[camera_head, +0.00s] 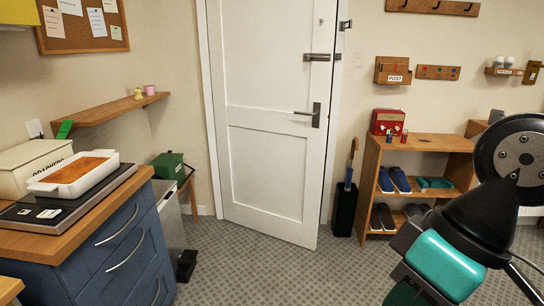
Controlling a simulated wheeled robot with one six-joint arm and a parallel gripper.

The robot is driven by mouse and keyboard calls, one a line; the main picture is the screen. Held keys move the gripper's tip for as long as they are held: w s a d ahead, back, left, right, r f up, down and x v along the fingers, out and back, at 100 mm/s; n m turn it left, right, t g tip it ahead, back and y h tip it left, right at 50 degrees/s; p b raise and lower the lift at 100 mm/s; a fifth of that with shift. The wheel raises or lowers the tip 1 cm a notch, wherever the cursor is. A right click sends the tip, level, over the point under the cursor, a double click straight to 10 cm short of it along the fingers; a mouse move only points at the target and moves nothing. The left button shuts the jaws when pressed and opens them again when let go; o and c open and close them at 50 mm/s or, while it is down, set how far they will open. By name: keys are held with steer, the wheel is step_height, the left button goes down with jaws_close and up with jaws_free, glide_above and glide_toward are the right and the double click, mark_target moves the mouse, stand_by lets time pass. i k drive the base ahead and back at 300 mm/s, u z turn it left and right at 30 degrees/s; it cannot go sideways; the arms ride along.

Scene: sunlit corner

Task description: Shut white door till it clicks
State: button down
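The white door (266,120) stands in the middle of the back wall. Its bottom edge slants toward me on the right, so it looks ajar, with its handle side swung a little into the room. A dark metal lever handle (314,114) is on its right side, and a metal bar fitting (318,57) sits higher up near the same edge. A small metal piece (345,25) is on the frame at the right. My black and teal arm fills the lower right; my gripper's fingers do not show.
A blue drawer cabinet (112,250) with a white dish (73,174) stands at the left. A grey bin (168,222) is beside it. A black umbrella stand (345,210) and wooden shoe rack (420,145) stand right of the door. Carpet (275,275) before the door is clear.

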mark_target(271, 158)
steer(key=i, duration=2.75)
steer(key=u, duration=0.85)
